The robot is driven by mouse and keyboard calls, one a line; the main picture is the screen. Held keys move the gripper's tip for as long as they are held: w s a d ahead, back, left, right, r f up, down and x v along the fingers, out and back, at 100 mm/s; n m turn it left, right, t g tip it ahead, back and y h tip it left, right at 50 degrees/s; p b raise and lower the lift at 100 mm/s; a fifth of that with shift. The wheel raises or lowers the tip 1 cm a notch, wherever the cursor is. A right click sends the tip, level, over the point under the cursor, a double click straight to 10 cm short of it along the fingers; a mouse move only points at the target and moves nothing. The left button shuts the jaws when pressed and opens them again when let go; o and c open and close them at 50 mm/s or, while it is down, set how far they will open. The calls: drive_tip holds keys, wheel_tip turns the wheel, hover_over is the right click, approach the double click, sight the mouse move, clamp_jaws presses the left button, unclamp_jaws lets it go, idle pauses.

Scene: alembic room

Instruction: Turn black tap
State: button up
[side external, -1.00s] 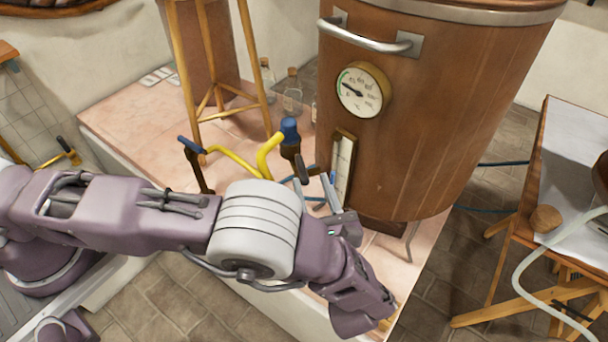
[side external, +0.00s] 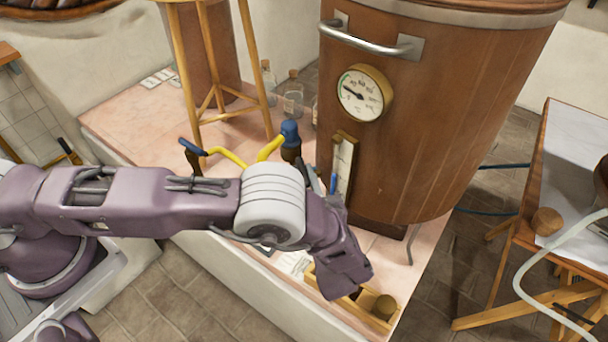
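A yellow pipe (side external: 268,150) ends in a blue-topped fitting (side external: 290,132) with a dark lower part, just left of the copper vessel (side external: 430,120). A second yellow pipe (side external: 228,156) with a blue end and a dark fitting stands further left. I cannot make out the black tap clearly; my arm covers the area below the blue-topped fitting. My gripper is mostly hidden behind my wrist. Only a small blue-grey piece (side external: 333,183), perhaps a finger, shows by the vessel's front. Its opening and any contact cannot be seen.
A round gauge (side external: 361,93), a level strip (side external: 342,165) and a metal handle (side external: 371,40) are on the vessel. Glass bottles (side external: 293,95) stand behind. A wooden tray (side external: 347,312) with a cork (side external: 384,306) sits at the platform's front edge. A wooden table (side external: 570,155) stands right.

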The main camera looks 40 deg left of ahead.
clamp_jaws()
drive_tip(key=shift+w+d+n+g+y, duration=0.15)
drive_tip(key=shift+n+g+y, duration=0.6)
drive_tip(key=shift+g, duration=0.25)
drive_tip(key=o, duration=0.8)
unclamp_jaws()
